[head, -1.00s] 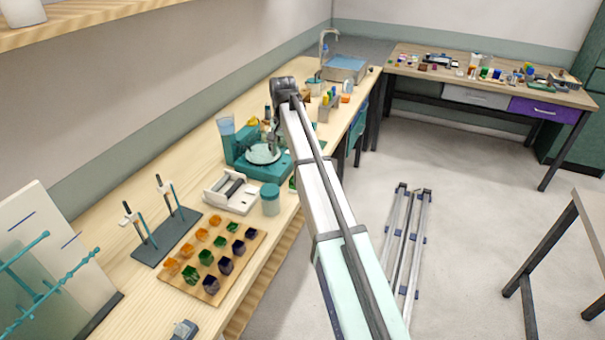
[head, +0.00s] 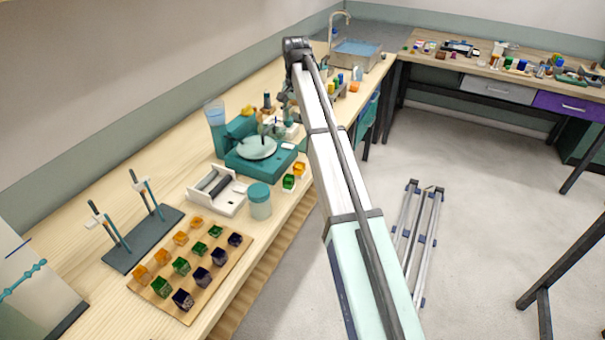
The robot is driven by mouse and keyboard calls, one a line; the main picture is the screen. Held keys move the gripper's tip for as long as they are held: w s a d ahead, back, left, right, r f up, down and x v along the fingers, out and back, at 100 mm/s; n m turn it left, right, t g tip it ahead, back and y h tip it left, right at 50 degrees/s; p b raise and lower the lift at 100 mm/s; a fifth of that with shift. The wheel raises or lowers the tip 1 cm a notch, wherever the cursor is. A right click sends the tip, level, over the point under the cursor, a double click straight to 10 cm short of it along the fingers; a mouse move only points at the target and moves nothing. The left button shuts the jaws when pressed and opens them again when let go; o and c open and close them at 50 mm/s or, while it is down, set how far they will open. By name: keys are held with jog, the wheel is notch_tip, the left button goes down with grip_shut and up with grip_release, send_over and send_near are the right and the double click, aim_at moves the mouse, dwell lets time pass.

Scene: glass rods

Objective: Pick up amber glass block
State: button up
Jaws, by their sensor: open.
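Several amber glass blocks show in the head view, and I cannot tell which one the task means. One amber block (head: 299,169) sits near the bench's front edge, just behind a green block (head: 288,182) and beside my arm. Other amber blocks (head: 181,238) stand in a row along the left side of a wooden board (head: 222,271). My gripper (head: 287,127) hangs below my arm's far end, above the bench by the teal machine. It is small and partly hidden, open, with nothing visible in it. It is apart from the amber block, farther back.
The teal machine (head: 257,150) with a round pale plate stands behind the loose blocks. A teal-lidded jar (head: 260,201) and a white cradle (head: 217,192) stand left of them. A dark rack (head: 145,237) is at left. Bare bench lies along the wall.

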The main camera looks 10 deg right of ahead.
jog(key=b, duration=0.4)
send_over(299, 165)
notch_tip(299, 165, down, 5)
jog(key=f+p, duration=0.2)
jog(key=f, duration=0.4)
jog(key=f+p, duration=0.1)
jog(key=f, duration=0.4)
jog(key=shift+s+a+f+p, duration=0.1)
jog(key=shift+a+f+p, duration=0.1)
jog(key=shift+f+p, duration=0.2)
jog(key=shift+w+d+f+p, duration=0.15)
jog(key=shift+f+p, duration=0.4)
jog(key=shift+f, duration=0.75)
jog(key=shift+w+d+f+p, duration=0.1)
jog(key=shift+f+p, duration=0.45)
jog(key=shift+f, duration=0.75)
grip_shut()
